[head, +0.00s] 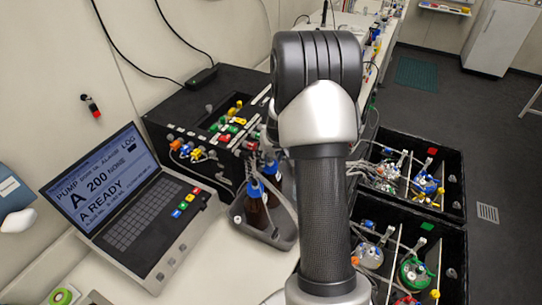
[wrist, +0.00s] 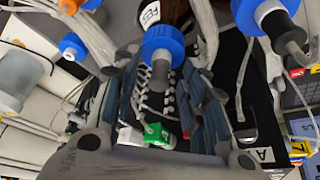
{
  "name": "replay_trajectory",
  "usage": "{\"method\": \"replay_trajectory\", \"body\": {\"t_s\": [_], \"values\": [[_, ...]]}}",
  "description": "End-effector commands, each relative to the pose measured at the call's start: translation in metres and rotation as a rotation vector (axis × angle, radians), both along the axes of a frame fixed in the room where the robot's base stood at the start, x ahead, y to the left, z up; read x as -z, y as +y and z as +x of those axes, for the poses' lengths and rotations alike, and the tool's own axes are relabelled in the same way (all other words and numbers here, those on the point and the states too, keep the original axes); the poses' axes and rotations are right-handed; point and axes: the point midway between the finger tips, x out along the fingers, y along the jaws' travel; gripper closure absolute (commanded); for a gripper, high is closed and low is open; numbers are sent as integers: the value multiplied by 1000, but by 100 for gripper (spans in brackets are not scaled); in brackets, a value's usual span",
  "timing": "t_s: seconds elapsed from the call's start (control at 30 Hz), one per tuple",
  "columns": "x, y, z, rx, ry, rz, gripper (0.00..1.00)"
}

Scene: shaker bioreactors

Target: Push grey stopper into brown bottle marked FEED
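In the wrist view a brown bottle (wrist: 178,12) with a white FEED label (wrist: 150,12) stands at top centre. It has a blue cap (wrist: 166,42). A grey stopper (wrist: 160,74) sticks out of the cap toward my gripper; how deep it sits I cannot tell. My gripper (wrist: 161,72) is open, its fingers left and right of the stopper with visible gaps. It appears empty. In the head view my arm hides the gripper. Two blue-capped brown bottles show there, one in front (head: 256,205) and one behind (head: 270,172); which is FEED I cannot tell.
A second blue-capped bottle (wrist: 262,14) with a grey stopper and tube is close at right. Loose tubes (wrist: 90,38) run beside the fingers. In the head view a grey tray (head: 262,235) holds the bottles, beside a laptop (head: 135,210) and black crates (head: 440,240).

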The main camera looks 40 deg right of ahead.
Motion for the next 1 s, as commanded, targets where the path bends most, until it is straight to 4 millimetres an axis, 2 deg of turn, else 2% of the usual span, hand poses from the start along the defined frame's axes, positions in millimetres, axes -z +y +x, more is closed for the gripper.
{"method": "replay_trajectory", "body": {"t_s": [0.13, 0.27, 0.6, 0.7, 0.83, 1.0], "values": [[-2, 0, 0, 0, -1, 0, 60], [-15, 1, -4, 1, -3, -2, 60], [-80, 12, -29, 0, -3, -2, 60], [-94, 15, -36, 1, -2, -1, 60], [-106, 17, -40, 0, -1, 0, 60], [-111, 18, -43, 0, 0, 0, 60]]}}
